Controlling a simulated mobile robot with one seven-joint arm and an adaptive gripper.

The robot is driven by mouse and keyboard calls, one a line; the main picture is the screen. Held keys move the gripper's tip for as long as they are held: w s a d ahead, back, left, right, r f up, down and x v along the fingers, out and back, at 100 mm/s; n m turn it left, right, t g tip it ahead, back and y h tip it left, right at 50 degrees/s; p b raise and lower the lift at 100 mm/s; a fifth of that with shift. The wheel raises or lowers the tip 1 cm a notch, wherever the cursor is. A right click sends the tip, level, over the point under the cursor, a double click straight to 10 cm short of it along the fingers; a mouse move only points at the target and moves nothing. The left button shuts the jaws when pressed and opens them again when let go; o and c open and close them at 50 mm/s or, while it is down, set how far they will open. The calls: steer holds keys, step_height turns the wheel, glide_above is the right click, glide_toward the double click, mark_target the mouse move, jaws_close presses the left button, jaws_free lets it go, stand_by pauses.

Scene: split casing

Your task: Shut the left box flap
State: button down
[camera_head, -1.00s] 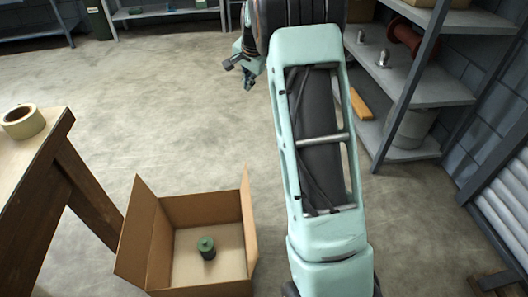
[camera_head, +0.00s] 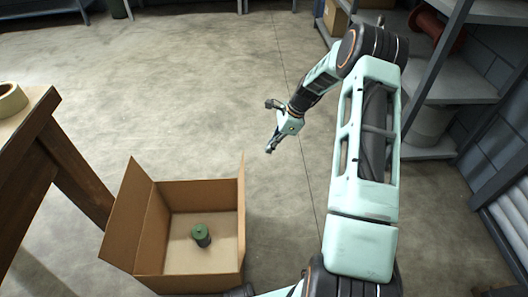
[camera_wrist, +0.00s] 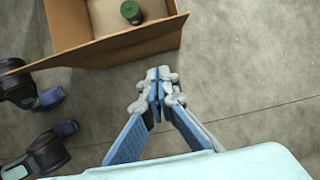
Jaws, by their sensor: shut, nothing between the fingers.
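An open cardboard box (camera_head: 198,193) stands on the floor at the lower left of the head view. Its left flap (camera_head: 124,212) stands up and leans outward to the left. Its right flap (camera_head: 241,208) stands nearly upright. My gripper (camera_head: 271,147) is in the air beyond and to the right of the box, pointing down, apart from both flaps. In the wrist view the fingertips of my gripper (camera_wrist: 159,84) meet with nothing between them. The box (camera_wrist: 85,22) shows at the top left there, with one flap (camera_wrist: 125,43) nearest the fingers; which flap is unclear.
A green-topped dark canister (camera_head: 202,234) stands inside the box. A wooden table (camera_head: 38,118) with a tape roll (camera_head: 11,100) is left of the box. Metal shelving (camera_head: 455,90) lines the right side. The floor beyond the box is clear.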

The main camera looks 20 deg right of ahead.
steer(key=w+a+f+b, duration=0.1)
steer(key=a+f+b, duration=0.1)
steer(key=a+f, duration=0.5)
steer(key=shift+w+a+f+b, duration=0.15)
steer(key=shift+w+a+b, duration=0.1)
steer(key=shift+b, duration=0.15)
steer(key=shift+a, duration=0.1)
